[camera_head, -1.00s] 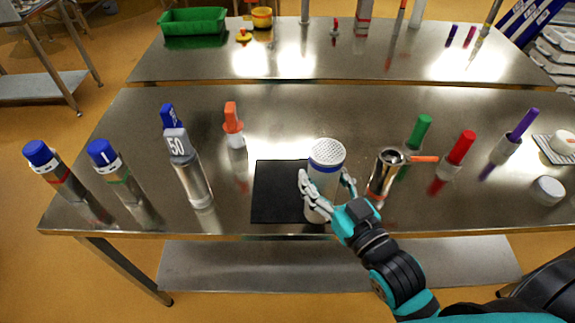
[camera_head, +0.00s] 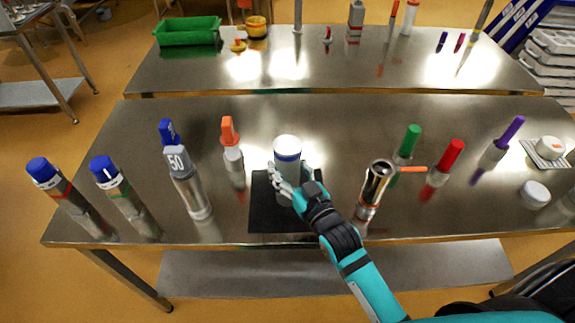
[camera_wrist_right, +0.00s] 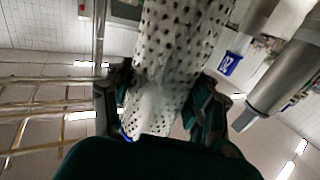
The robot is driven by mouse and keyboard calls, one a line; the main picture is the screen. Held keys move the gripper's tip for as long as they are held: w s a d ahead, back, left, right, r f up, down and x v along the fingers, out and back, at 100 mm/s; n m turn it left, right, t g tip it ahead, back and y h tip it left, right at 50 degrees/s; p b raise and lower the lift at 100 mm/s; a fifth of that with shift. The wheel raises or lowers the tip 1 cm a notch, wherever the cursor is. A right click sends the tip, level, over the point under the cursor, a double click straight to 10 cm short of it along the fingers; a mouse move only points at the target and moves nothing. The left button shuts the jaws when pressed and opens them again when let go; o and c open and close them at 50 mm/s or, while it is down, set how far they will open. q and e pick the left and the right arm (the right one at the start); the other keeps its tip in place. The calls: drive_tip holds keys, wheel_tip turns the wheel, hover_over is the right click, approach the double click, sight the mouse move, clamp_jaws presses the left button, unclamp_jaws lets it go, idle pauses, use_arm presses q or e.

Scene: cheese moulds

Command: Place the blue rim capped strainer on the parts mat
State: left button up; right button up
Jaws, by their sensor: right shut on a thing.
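The blue rim capped strainer (camera_head: 287,150) is a white upright cylinder with a blue band near its top, over the middle of the black parts mat (camera_head: 270,222). In the right wrist view the strainer (camera_wrist_right: 172,55) shows its perforated wall, with a bit of blue rim near the bottom. My right gripper (camera_head: 284,188) is shut on the strainer's lower part, and its fingers hide some of it. I cannot tell whether the strainer's base touches the mat. My left gripper is not in view.
A steel cylinder with an orange handle (camera_head: 377,183) stands right of the mat. Green (camera_head: 408,142) and red (camera_head: 448,158) topped items stand farther right. Bare steel lies behind the mat.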

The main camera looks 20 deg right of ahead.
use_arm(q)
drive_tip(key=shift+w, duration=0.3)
use_arm(e)
drive_tip(key=o, duration=0.9)
drive_tip(key=shift+f, duration=0.2)
drive_tip(key=shift+c, duration=0.2)
drive_tip(key=o, duration=0.5)
drive_tip(key=shift+c, duration=0.2)
drive_tip(key=shift+r, duration=0.1)
drive_tip(key=shift+r, duration=0.2)
use_arm(q)
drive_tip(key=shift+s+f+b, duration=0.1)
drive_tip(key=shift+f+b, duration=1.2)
drive_tip(key=shift+b, duration=0.05)
use_arm(e)
drive_tip(key=s+d, duration=0.2)
drive_tip(key=s, duration=0.9)
drive_tip(key=shift+s, duration=0.4)
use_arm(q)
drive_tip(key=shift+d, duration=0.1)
use_arm(e)
drive_tip(key=shift+d+f, duration=0.1)
